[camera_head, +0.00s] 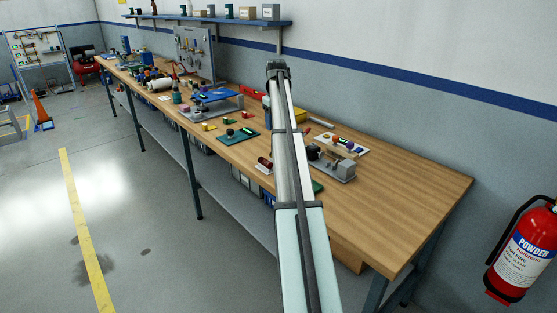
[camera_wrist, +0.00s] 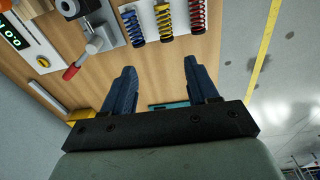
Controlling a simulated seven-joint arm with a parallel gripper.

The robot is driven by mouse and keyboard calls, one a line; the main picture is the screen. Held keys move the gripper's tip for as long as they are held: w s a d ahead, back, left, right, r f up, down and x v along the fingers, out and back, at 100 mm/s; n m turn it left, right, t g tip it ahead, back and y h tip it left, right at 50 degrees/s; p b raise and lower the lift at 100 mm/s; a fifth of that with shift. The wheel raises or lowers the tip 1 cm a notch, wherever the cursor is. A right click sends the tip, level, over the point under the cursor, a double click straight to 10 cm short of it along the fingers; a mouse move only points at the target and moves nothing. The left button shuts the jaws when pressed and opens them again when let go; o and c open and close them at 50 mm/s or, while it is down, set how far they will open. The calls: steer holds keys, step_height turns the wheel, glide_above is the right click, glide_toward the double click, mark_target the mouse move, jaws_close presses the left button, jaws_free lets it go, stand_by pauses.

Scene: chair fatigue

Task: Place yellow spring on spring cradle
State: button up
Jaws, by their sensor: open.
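The yellow spring (camera_wrist: 164,22) lies on a white holder (camera_wrist: 148,18) at the top of the wrist view. A blue spring (camera_wrist: 132,28) is to its left and a red spring (camera_wrist: 198,15) to its right. My gripper (camera_wrist: 161,80) is open and empty, its two dark blue fingers apart below the springs in the picture and not touching them. A grey metal fixture (camera_wrist: 98,38) stands left of the holder; it also shows in the head view (camera_head: 338,168). I cannot tell which part is the spring cradle. In the head view my arm covers part of this area.
A red-handled lever or tool (camera_wrist: 73,71) projects beside the fixture. A panel with green digits (camera_wrist: 12,32) is farther left. The wooden bench (camera_head: 405,205) is clear toward its right end. Other fixtures and small items, including a green plate (camera_head: 236,135), crowd its left part.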

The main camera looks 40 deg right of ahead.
steer(key=shift+g+y, duration=0.3)
steer(key=shift+g, duration=0.1)
steer(key=f, duration=0.3)
steer(key=s+f, duration=0.1)
steer(key=f, duration=0.1)
steer(key=a+f, duration=0.1)
steer(key=f, duration=0.2)
steer(key=shift+s+f, duration=0.25)
steer(key=shift+f, duration=0.05)
steer(key=shift+s+d+f, duration=0.1)
steer(key=shift+s+f, duration=0.1)
steer(key=shift+f, duration=1.15)
steer(key=shift+s+d+f, duration=0.1)
steer(key=shift+s+f, duration=0.05)
steer(key=shift+f, duration=1.15)
jaws_close()
